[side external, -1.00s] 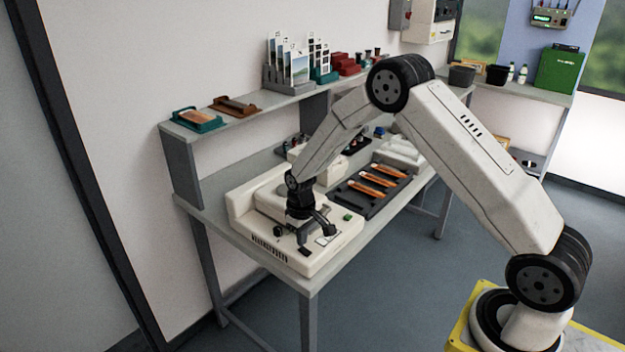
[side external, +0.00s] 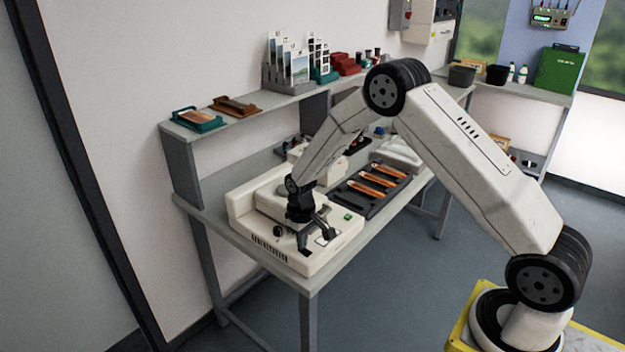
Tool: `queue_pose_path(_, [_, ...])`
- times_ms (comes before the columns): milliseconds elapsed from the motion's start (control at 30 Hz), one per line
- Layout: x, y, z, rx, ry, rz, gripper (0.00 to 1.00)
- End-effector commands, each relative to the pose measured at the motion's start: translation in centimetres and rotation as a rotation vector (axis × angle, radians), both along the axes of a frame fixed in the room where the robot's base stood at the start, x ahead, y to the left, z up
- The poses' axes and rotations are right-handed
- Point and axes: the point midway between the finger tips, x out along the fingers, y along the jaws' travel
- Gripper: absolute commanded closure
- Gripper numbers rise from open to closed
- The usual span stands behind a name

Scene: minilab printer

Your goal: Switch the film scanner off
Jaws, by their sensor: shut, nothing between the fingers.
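The film scanner (side external: 241,225) is a cream, boxy machine at the near left end of the grey bench. It has a raised part at the back, vent slots on its front edge, a green button (side external: 348,216) and a pale label on its top. My gripper (side external: 318,243) is black and points down over the front right part of the scanner's top. Its fingers are shut and hold nothing. The fingertips are close to the top panel; I cannot tell whether they touch it. The gripper hides part of the panel and whatever control lies under it.
A dark tray (side external: 346,198) with orange strips lies right of the scanner. A shelf (side external: 258,105) above the bench carries teal and brown holders and a rack of picture cards. A green box (side external: 559,72) stands on a far counter. The floor in front is clear.

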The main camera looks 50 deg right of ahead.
Motion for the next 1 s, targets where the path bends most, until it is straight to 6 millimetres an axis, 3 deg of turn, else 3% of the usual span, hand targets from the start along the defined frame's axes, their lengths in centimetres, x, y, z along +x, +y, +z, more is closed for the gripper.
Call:
queue_pose_path(667, [0.0,0.0,-0.6,0.000,0.000,0.000,1.00])
queue_pose_path(1000, [0.0,0.0,0.8,0.000,-0.001,0.000,1.00])
